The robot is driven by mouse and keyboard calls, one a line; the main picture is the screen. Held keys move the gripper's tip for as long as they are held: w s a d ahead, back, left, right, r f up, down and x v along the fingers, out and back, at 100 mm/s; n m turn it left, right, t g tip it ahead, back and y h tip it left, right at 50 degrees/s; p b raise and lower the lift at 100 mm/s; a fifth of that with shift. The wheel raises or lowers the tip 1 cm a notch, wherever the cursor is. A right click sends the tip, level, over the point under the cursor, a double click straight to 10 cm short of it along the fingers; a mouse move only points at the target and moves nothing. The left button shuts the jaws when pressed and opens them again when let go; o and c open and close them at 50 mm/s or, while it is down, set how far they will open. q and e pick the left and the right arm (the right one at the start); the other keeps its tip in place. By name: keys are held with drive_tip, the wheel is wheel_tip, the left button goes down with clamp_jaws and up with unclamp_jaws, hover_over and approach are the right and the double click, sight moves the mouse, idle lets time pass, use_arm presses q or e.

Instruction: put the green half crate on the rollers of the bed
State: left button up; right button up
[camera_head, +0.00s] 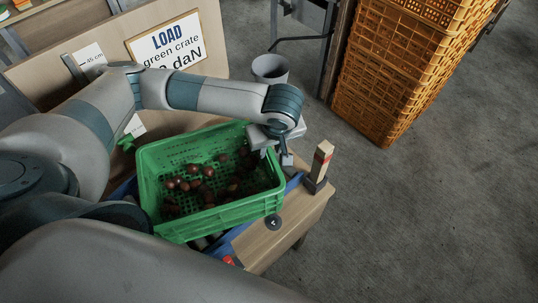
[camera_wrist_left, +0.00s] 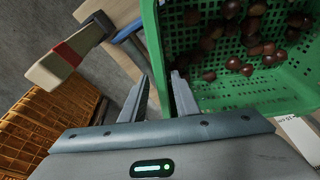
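The green half crate (camera_head: 215,215) holds several brown chestnuts and sits over a blue frame (camera_head: 238,236) on the wooden table. The crate covers most of what is under it, so the rollers cannot be made out. My left gripper (camera_head: 287,158) is at the crate's far right corner. In the left wrist view its fingers (camera_wrist_left: 160,92) are apart, close beside the crate's wall (camera_wrist_left: 157,45). I cannot tell whether the right-hand finger touches the wall. My right gripper is not in view.
A wooden post with a red band (camera_head: 322,162) stands in a dark base near the table's (camera_head: 290,230) right edge. A grey bin (camera_head: 270,69) and a LOAD sign (camera_head: 168,42) are behind. Stacked orange crates (camera_head: 400,70) stand on the floor, which is clear at right.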

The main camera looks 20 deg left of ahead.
use_arm(q)
drive_tip(key=b+v, duration=0.1)
drive_tip(key=v, duration=0.4)
drive_tip(key=shift+d+r+b, duration=0.1)
drive_tip(key=shift+b, duration=0.2)
drive_tip(key=shift+s+r, duration=0.15)
drive_tip(key=shift+r, duration=0.35)
